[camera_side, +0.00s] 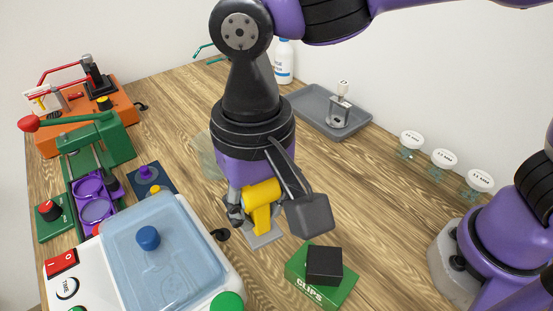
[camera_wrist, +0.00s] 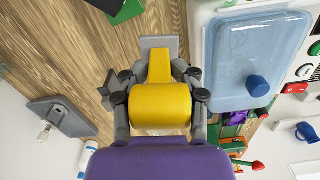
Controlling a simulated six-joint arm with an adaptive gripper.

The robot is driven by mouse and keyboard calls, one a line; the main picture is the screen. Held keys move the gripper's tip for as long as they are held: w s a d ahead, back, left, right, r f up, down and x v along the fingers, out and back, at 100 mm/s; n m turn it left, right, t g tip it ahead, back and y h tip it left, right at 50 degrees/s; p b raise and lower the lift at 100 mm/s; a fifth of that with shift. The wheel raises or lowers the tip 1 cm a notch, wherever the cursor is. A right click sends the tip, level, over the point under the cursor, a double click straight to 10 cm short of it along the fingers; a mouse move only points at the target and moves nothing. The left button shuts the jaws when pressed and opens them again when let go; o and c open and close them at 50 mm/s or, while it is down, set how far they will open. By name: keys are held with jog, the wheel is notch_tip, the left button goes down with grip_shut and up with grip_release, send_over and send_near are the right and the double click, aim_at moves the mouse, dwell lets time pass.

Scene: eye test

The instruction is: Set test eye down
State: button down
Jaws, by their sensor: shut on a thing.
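The test eye, as I take it, is a yellow cylinder (camera_side: 262,192) on a yellow post with a flat grey foot. It also shows in the wrist view (camera_wrist: 160,105), with its foot at the top of the picture. My gripper (camera_side: 250,205) is shut on the yellow cylinder, with a finger on each side in the wrist view (camera_wrist: 160,88). The test eye looks roughly upright in the side view. Its foot is at or close to the wooden table; I cannot tell whether they touch. My gripper partly hides the cylinder in the side view.
A green clips box (camera_side: 309,285) with a black block (camera_side: 324,266) on it stands at front right. A white machine with a blue lid (camera_side: 160,262) is close on the left. A grey tray (camera_side: 309,103) is behind. Three white discs (camera_side: 444,158) stand at right.

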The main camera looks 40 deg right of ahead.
jog(key=w+d+r+n, duration=0.1)
jog(key=w+d+r, duration=0.15)
jog(key=d, duration=1.05)
jog(key=w+d+r+n, duration=0.15)
jog(key=w+d, duration=0.25)
jog(key=d, duration=0.8)
jog(key=shift+m, duration=0.35)
jog(key=s+a+f, duration=0.1)
jog(key=s+a, duration=0.2)
jog(key=a, duration=0.3)
jog(key=s+a+f, duration=0.1)
jog(key=s+a, duration=0.3)
jog(key=a, duration=0.3)
jog(key=s+a+f, duration=0.2)
jog(key=s+a, duration=0.2)
jog(key=a, duration=0.3)
jog(key=shift+a, duration=0.15)
jog(key=shift+f, duration=0.15)
jog(key=w+d+f, duration=0.1)
jog(key=w+f, duration=0.1)
jog(key=w, duration=0.1)
jog(key=w+d+f, duration=0.2)
jog(key=w, duration=0.1)
jog(key=w+d+f, duration=0.2)
jog(key=w, duration=0.1)
jog(key=shift+w+d+f, duration=0.2)
jog(key=shift+w+f, duration=0.05)
jog(key=shift+f, duration=2.1)
jog(key=shift+f, duration=0.1)
